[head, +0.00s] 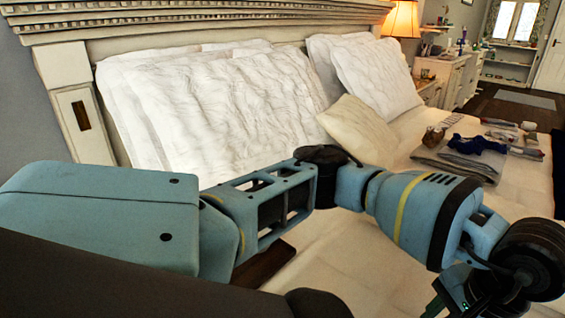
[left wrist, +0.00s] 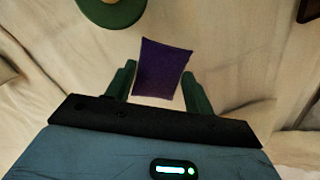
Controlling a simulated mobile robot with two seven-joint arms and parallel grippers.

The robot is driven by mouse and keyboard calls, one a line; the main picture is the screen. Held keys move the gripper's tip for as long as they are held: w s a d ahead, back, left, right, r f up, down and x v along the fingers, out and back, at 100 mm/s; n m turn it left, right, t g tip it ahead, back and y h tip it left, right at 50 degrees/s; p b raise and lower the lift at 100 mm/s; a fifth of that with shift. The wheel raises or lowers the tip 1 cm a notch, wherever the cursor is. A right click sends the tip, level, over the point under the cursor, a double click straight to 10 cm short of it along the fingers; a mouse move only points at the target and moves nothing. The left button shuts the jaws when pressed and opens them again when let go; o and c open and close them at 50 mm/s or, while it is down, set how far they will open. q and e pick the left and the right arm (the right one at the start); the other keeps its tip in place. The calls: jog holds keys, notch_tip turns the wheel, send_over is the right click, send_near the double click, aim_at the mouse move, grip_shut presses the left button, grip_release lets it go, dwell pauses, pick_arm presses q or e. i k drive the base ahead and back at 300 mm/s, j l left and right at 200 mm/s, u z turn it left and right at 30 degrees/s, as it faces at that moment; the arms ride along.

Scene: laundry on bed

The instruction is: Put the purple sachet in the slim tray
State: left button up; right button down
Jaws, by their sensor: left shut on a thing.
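The purple sachet (left wrist: 163,70) is between the two green fingers of my left gripper (left wrist: 158,78) in the left wrist view. The fingers are shut on it, and pale bedding shows beyond it. In the head view my left gripper (head: 440,303) is at the bottom right, mostly cut off and behind its wrist, and the sachet does not show there. A dark brown wooden thing (head: 268,262) lies on the bed, partly hidden by my left arm; I cannot tell if it is the slim tray. My right gripper is not in view.
White pillows (head: 225,95) and a cream cushion (head: 358,130) lean along the headboard (head: 200,15). Folded cloths (head: 455,160) and several small items lie at the right. A round green thing (left wrist: 112,10) and a dark corner (left wrist: 308,10) show in the left wrist view.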

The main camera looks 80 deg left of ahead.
aim_at(256, 272)
jog(key=k+j, duration=0.2)
jog(key=j, duration=0.15)
jog(key=k+j, duration=0.15)
jog(key=j, duration=0.2)
jog(key=k+j, duration=0.2)
jog(key=j, duration=0.15)
jog(key=k+j, duration=0.15)
jog(key=j, duration=0.2)
